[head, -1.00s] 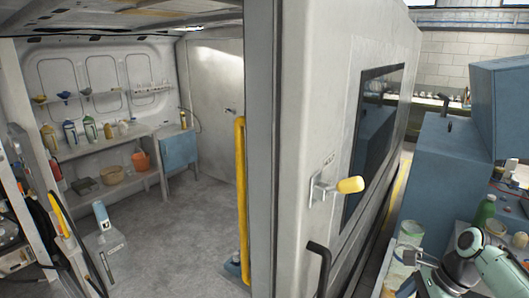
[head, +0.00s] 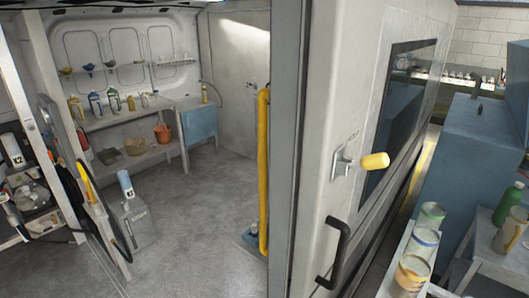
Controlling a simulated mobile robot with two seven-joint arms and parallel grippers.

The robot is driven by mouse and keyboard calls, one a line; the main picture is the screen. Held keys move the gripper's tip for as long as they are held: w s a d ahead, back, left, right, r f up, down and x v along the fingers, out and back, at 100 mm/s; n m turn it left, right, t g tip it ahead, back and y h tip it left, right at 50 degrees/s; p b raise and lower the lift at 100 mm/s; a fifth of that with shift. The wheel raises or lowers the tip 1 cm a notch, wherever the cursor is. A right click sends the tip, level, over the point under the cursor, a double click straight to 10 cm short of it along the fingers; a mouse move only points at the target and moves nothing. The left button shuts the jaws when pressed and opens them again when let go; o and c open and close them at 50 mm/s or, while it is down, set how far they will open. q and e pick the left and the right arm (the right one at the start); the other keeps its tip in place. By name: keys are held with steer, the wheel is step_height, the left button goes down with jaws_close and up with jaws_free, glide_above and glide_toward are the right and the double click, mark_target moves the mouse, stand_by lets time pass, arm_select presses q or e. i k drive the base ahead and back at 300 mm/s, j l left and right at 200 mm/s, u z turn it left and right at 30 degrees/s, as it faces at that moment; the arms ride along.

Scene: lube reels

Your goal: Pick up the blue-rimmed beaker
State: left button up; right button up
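Three beakers stand in a row on a narrow pale shelf at the lower right of the head view. The middle one (head: 422,246) looks blue-rimmed. The one behind it (head: 431,217) has a greenish rim, and the nearest one (head: 411,277) has an orange-yellow rim. All are upright, and the nearer ones partly cover those behind. Neither of my grippers is in view, so nothing shows of what they hold.
An open van door (head: 335,120) with a yellow-knobbed latch (head: 374,162) and a black handle (head: 336,252) stands left of the beakers. A green bottle (head: 507,205) and a pale jug (head: 511,231) stand to their right. Clear floor (head: 200,220) lies inside on the left.

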mark_target(420, 248)
steer(key=k+z, duration=0.1)
steer(key=z, duration=1.25)
steer(key=l+u, duration=0.3)
steer(key=k+u, duration=0.1)
steer(key=u, duration=0.15)
